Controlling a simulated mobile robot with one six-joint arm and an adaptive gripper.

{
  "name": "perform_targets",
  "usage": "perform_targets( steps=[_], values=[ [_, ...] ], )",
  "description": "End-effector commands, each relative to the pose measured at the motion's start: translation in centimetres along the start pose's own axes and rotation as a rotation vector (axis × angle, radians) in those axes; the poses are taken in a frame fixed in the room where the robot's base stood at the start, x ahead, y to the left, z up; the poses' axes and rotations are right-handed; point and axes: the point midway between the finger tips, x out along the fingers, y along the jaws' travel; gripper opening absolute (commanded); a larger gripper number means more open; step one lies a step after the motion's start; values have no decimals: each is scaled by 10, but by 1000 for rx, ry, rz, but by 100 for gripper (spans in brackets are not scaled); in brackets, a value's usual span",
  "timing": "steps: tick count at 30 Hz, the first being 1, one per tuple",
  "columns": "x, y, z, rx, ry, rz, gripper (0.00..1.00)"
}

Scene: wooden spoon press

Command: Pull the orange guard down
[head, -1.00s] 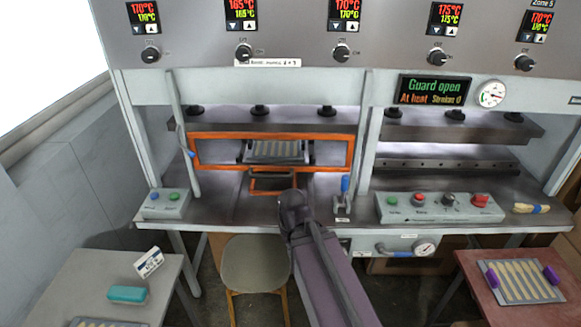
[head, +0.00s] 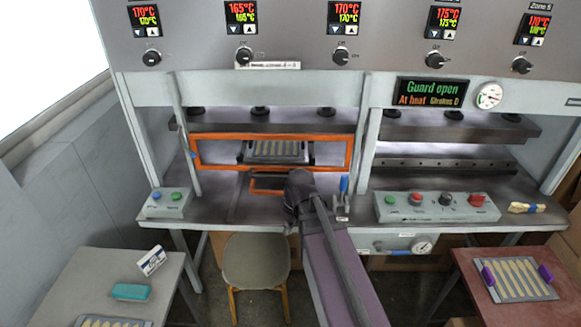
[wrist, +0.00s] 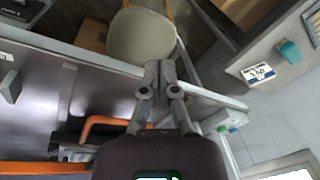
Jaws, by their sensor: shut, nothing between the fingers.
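The orange guard (head: 270,137) is a rectangular frame across the left bay of the press, in the head view. An orange loop handle (head: 252,183) hangs below it, partly hidden by my wrist. The display (head: 433,90) reads "Guard open". My gripper (head: 299,178) is just right of the handle in the head view, its fingers mostly hidden by my arm. In the wrist view my gripper (wrist: 162,66) is shut and empty, over the press table's front edge. The handle (wrist: 97,121) shows left of it, apart from the fingers, with the guard's bar (wrist: 40,168) at the bottom left.
A metal tray (head: 275,150) shows behind the guard. A blue-tipped lever (head: 344,186) stands close right of my gripper. A control box (head: 435,207) with buttons sits further right. A chair (head: 256,262) stands below the front edge. Side tables (head: 110,275) flank the press.

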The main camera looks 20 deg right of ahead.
Motion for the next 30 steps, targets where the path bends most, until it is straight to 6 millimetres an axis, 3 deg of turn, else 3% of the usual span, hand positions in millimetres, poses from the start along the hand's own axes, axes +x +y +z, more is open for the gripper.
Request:
perform_targets(
  steps=[3,18,24,30],
  values=[
    [-24,16,-27,-131,53,-64,0],
    [-115,94,-108,-708,410,-182,0],
    [-150,127,-129,-894,558,-154,0],
    [-168,145,-138,-995,641,-120,0]
  ],
)
